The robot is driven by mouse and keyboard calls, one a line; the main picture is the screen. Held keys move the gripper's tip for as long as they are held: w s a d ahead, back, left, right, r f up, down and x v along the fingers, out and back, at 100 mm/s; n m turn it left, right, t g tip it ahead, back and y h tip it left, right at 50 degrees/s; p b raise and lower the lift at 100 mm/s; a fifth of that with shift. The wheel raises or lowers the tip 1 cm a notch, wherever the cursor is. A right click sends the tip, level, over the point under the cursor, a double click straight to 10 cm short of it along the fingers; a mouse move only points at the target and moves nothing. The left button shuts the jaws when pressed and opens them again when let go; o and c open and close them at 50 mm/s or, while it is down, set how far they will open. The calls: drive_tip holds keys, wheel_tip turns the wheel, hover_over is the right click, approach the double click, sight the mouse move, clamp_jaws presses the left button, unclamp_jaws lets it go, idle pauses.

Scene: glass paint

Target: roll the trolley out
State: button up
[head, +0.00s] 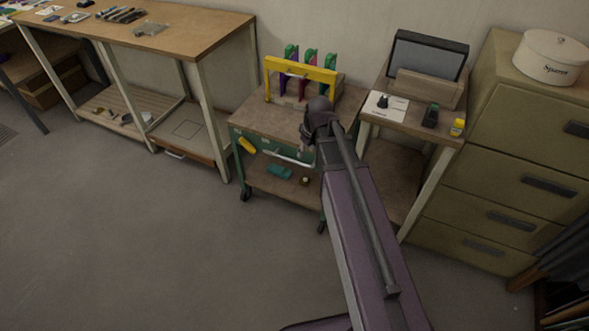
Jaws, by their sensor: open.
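The trolley (265,118) stands in the head view between a long workbench and a small side table. It has a brown top, a green body, a lower shelf and dark castors. A pale bar (288,158) runs along its front. A yellow frame (300,69) with green, red and purple pieces stands on its top. My gripper (306,146) is open at the trolley's front right, near the right end of the bar. I cannot tell whether it touches the bar. My arm hides the trolley's right front part.
The workbench (180,24) stands at the left. The side table (410,113), with a dark-screened device (428,55), is close at the right. A drawer cabinet (520,125) stands beyond it. The grey floor (150,240) in front is clear.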

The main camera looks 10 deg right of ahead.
sight(294, 161)
drive_tip(key=w+d+f+n+t+y+b, duration=0.1)
drive_tip(key=w+f+n+b, duration=0.4)
drive_tip(key=w+f+b, duration=0.5)
drive_tip(key=shift+w+d+n+t, duration=0.3)
drive_tip(key=shift+w+d+t, duration=0.3)
drive_tip(key=shift+w, duration=0.35)
drive_tip(key=shift+a+f, duration=0.1)
drive_tip(key=shift+f, duration=0.15)
drive_tip(key=b+x, duration=1.2)
drive_tip(key=x, duration=0.1)
drive_tip(key=shift+w+f, duration=0.15)
drive_tip(key=shift+f, duration=0.05)
drive_tip(key=shift+a, duration=0.1)
